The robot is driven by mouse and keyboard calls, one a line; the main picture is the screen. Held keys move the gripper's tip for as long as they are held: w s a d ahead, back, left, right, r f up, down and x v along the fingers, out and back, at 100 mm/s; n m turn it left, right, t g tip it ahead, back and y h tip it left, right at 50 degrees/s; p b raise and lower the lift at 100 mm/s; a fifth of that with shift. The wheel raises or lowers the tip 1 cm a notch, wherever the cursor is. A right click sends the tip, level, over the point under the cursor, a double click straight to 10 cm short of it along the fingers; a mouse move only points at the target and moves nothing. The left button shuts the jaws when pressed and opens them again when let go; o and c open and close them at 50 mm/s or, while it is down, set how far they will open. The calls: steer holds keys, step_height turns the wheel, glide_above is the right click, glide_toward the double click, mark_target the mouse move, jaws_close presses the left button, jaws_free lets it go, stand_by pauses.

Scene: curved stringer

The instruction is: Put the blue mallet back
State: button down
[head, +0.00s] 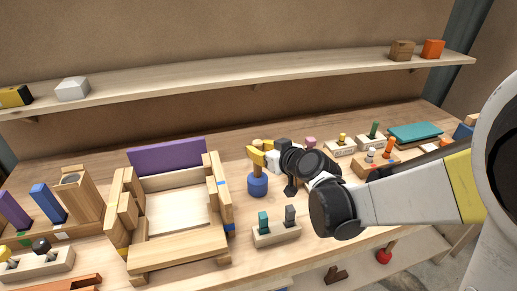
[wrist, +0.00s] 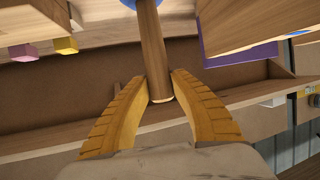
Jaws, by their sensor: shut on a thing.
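The blue mallet has a round blue head (head: 257,184) and a wooden handle that points up. My gripper (head: 262,156), with yellow fingers, is shut on the handle above the head. In the wrist view the handle (wrist: 153,45) runs between the two yellow fingertips (wrist: 158,88), and a sliver of the blue head shows at the top edge. The mallet hangs head down and roughly upright, just right of the wooden frame-like assembly (head: 185,252). I cannot tell whether the head touches the bench.
A small block with teal and grey pegs (head: 276,235) stands in front of the mallet. A purple board (head: 167,156) stands behind the assembly. Peg blocks (head: 341,148) and a teal box (head: 415,133) are at the right. A shelf (head: 230,78) runs along the back wall.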

steer(key=c, duration=1.2)
jaws_free()
steer(key=shift+f, duration=0.1)
steer(key=shift+s+r+p, duration=0.1)
steer(key=shift+r+p, duration=0.2)
steer(key=s+d+r+m+g+h+p, duration=0.1)
steer(key=s+d+m+h, duration=0.1)
steer(key=s+d, duration=0.4)
steer(key=s+d+r+m+g+h+p, duration=0.1)
steer(key=s+d, duration=0.5)
steer(key=s, duration=0.6)
steer(key=s+d+r+m+g+h+p, duration=0.1)
steer(key=s+d+m+g+h, duration=0.1)
steer(key=s+d, duration=0.4)
steer(key=shift+s+r+m+g+h+p, duration=0.1)
steer(key=shift+s+m+g+h+p, duration=0.4)
steer(key=shift+s+h, duration=0.75)
steer(key=shift+s+y, duration=0.15)
steer(key=shift+y, duration=0.1)
